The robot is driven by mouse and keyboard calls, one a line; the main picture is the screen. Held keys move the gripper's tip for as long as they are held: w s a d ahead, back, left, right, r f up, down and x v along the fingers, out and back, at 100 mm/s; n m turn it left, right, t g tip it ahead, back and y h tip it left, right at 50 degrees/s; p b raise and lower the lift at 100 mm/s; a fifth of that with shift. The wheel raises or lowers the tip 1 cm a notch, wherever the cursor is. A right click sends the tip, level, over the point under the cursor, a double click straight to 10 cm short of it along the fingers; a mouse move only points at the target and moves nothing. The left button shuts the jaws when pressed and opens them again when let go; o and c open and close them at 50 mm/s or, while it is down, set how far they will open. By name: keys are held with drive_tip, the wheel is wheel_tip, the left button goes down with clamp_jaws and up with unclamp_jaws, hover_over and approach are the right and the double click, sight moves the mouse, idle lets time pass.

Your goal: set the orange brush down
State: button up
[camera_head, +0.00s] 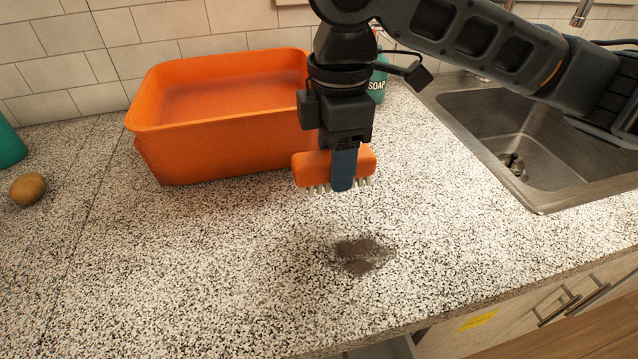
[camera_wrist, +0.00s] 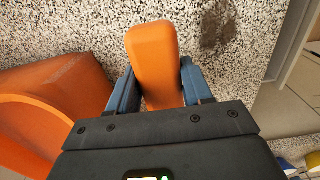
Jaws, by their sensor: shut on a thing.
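The orange brush (camera_head: 306,169) has an orange block body and pale bristles that point down. My gripper (camera_head: 342,188) points down and is shut on the brush across its middle. It holds the brush above the speckled countertop (camera_head: 220,270), apart from it, in front of the orange tub's right end. In the wrist view the brush (camera_wrist: 153,55) lies between the two blue fingers of my gripper (camera_wrist: 160,95). A dark brown stain (camera_head: 362,254) is on the countertop in front of the brush; it also shows in the wrist view (camera_wrist: 217,25).
An orange tub (camera_head: 220,145) stands behind left of my gripper. A green soap bottle (camera_head: 377,85) is partly hidden behind my arm. A steel sink (camera_head: 545,140) is at the right. A brown potato-like object (camera_head: 27,188) lies far left. The front left countertop is clear.

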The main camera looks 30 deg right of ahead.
sight(321, 190)
drive_tip(key=shift+w+a+f, duration=0.25)
drive_tip(key=shift+a+f, duration=0.5)
drive_tip(key=shift+a, duration=0.25)
drive_tip(key=shift+f, duration=1.9)
drive_tip(key=shift+f, duration=0.1)
drive_tip(key=o, duration=1)
drive_tip(key=shift+o, duration=0.2)
